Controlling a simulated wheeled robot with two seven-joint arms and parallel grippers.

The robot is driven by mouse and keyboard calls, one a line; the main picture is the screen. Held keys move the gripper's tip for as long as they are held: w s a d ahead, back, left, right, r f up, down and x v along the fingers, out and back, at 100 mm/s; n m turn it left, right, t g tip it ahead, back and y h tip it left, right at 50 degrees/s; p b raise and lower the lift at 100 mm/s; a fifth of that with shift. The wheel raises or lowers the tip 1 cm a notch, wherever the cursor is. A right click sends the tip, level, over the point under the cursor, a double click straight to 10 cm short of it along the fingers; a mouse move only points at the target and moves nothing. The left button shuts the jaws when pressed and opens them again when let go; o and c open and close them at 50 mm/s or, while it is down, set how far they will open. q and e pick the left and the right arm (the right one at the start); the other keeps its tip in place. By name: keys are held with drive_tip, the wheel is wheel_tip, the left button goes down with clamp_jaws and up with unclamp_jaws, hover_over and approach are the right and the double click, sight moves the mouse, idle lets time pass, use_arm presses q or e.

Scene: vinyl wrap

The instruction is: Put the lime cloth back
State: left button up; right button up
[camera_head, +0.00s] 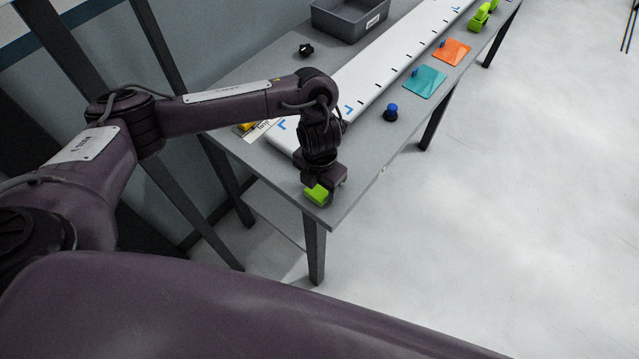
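The lime cloth (317,194) shows as a small bright green folded piece at the near corner of the table. My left gripper (324,190) points down at that corner with the lime piece between its fingers. It looks shut on it, though the fingers are small and partly hidden. Whether the cloth touches the tabletop cannot be told. My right gripper is not in view.
A long white panel (393,66) with blue and black marks lies along the grey table (362,172). A blue-topped knob (391,112), teal cloth (425,82), orange cloth (451,52) and green object (480,17) line the right side. A grey bin (345,22) stands at the back.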

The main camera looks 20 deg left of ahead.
sight(320, 189)
use_arm(q)
drive_tip(key=shift+o, duration=1.1)
wheel_tip(320, 189, up, 12)
drive_tip(key=p, duration=0.1)
